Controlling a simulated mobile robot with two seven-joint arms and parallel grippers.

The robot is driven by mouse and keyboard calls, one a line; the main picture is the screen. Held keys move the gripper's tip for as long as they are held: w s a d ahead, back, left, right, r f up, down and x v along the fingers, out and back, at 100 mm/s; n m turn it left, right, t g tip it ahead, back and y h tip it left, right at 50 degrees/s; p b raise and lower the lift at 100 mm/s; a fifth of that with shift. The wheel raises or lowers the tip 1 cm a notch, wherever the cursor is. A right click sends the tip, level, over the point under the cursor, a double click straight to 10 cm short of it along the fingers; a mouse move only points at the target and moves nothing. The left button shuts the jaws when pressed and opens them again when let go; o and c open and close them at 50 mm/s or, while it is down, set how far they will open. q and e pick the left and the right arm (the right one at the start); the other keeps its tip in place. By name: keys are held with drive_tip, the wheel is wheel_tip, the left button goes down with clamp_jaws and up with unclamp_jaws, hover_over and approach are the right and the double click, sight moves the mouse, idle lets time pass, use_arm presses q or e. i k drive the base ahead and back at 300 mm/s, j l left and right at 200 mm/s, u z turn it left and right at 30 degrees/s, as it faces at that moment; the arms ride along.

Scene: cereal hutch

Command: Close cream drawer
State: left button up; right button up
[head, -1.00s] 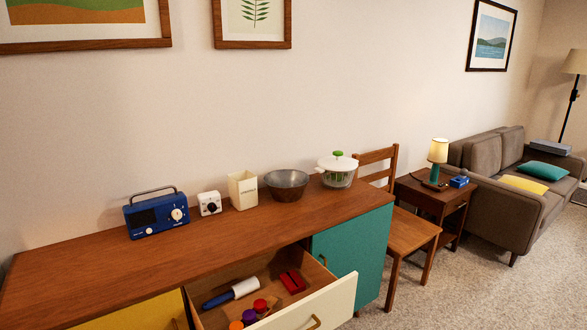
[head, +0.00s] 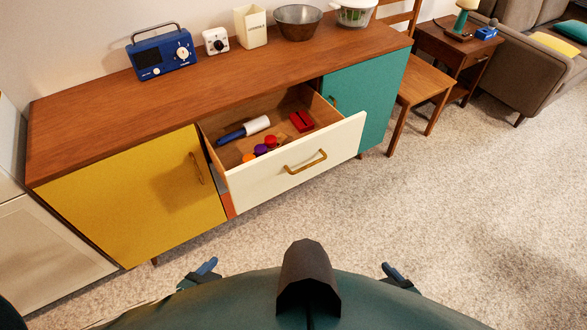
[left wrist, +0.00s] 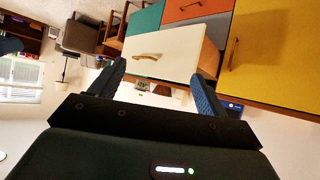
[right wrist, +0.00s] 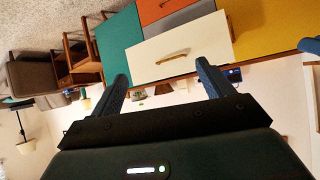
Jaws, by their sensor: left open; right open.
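The cream drawer (head: 290,165) stands pulled out of the wooden sideboard, between the yellow door and the teal door. Its brass handle (head: 306,162) is on the front panel. The drawer holds a blue-and-white roller, a red item and several small coloured pieces. My left gripper (head: 200,272) and my right gripper (head: 395,273) are low in the head view, in front of the sideboard and apart from the drawer. Both are open and empty. The drawer front also shows in the left wrist view (left wrist: 180,50) and in the right wrist view (right wrist: 205,40).
The sideboard top (head: 200,95) carries a blue radio (head: 162,52), a white timer (head: 215,41), a cream canister (head: 250,27) and a metal bowl (head: 298,22). A wooden chair (head: 425,85) stands right of the sideboard. The carpet (head: 450,200) in front is clear.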

sight(335, 138)
drive_tip(key=i+l+u, duration=0.45)
drive_tip(key=i+l, duration=0.35)
drive_tip(key=l, duration=0.05)
